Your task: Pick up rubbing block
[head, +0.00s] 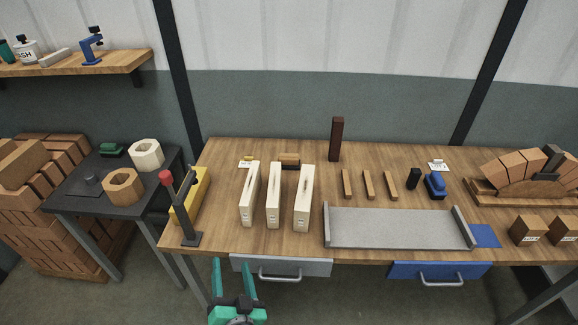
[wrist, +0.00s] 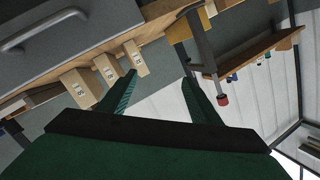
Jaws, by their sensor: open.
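No object is plainly labelled as the rubbing block, and I cannot tell for certain which one it is. Block-like candidates are a small brown block (head: 289,160) behind the cream blocks, a blue block with a dark top (head: 434,185) at the bench's right, and a dark green block (head: 110,150) on the black side table. My gripper (head: 232,264) is open and empty, in front of the bench's front edge near the grey drawer, apart from every candidate. In the wrist view its two green fingers (wrist: 160,78) are spread with nothing between them.
Three upright cream blocks (head: 273,195) stand near the bench's front left, also in the wrist view (wrist: 107,68). A dark lever stand with a red knob (head: 166,177) rises at the left corner. A grey tray (head: 400,228) fills the front right. The drawer handle (head: 280,276) protrudes.

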